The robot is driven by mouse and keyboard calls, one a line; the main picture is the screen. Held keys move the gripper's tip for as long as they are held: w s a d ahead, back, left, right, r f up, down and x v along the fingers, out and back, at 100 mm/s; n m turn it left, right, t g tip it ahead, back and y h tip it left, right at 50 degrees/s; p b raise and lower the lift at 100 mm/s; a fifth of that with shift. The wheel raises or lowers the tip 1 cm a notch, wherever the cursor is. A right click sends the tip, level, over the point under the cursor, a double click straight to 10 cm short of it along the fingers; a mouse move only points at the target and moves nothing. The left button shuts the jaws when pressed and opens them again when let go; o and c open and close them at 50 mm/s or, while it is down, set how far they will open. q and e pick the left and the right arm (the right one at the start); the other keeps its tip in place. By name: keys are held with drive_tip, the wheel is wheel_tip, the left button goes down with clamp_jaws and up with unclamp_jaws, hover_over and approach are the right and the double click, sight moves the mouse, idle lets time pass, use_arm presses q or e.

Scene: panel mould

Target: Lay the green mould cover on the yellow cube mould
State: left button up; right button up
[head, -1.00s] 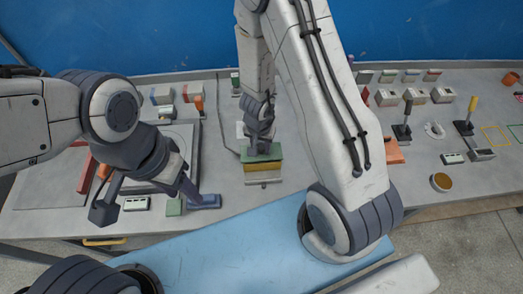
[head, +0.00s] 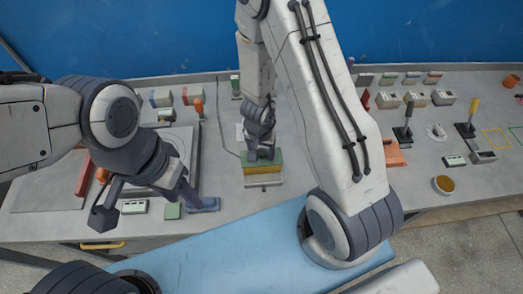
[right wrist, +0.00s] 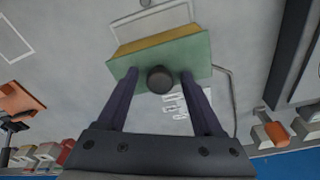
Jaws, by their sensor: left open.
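The green mould cover (head: 276,158) lies flat on top of the yellow cube mould (head: 264,180) in the middle of the table. In the right wrist view, the green cover (right wrist: 190,54) has a dark round knob (right wrist: 160,80) on it, and a strip of the yellow mould (right wrist: 155,42) shows beyond its edge. My right gripper (right wrist: 151,78) is open, its two fingers standing either side of the knob with clear gaps. It also shows above the cover in the head view (head: 261,155). My left gripper (head: 194,198) is open, low over the table's front left, away from the mould.
A small green block (head: 172,211) and a grey-white box (head: 135,207) lie near my left gripper. A large framed panel is at the left. Orange (head: 392,152) and grey blocks and handled tools stand at the right. Table beside the mould is clear.

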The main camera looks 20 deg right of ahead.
sight(260, 155)
wheel_tip(260, 155, up, 12)
drive_tip(key=s+p, duration=0.1)
drive_tip(key=p, duration=0.9)
drive_tip(key=s+a+r+n+y+p, duration=0.1)
drive_tip(key=a+r+n+y, duration=0.15)
drive_tip(key=a+r, duration=0.5)
drive_tip(key=s+a+r+n+y, duration=0.2)
drive_tip(key=a+r+n, duration=0.2)
drive_tip(key=a+r, duration=0.3)
drive_tip(key=s+d+r+n+h, duration=0.1)
drive_tip(key=s+r+n, duration=0.3)
drive_tip(key=s, duration=0.3)
drive_tip(key=s+d+r+n+g+h, duration=0.1)
drive_tip(key=s+r+n, duration=0.3)
drive_tip(key=s, duration=0.3)
drive_tip(key=shift+r+n+h, duration=0.35)
drive_tip(key=shift+r, duration=0.05)
drive_tip(key=shift+s, duration=0.1)
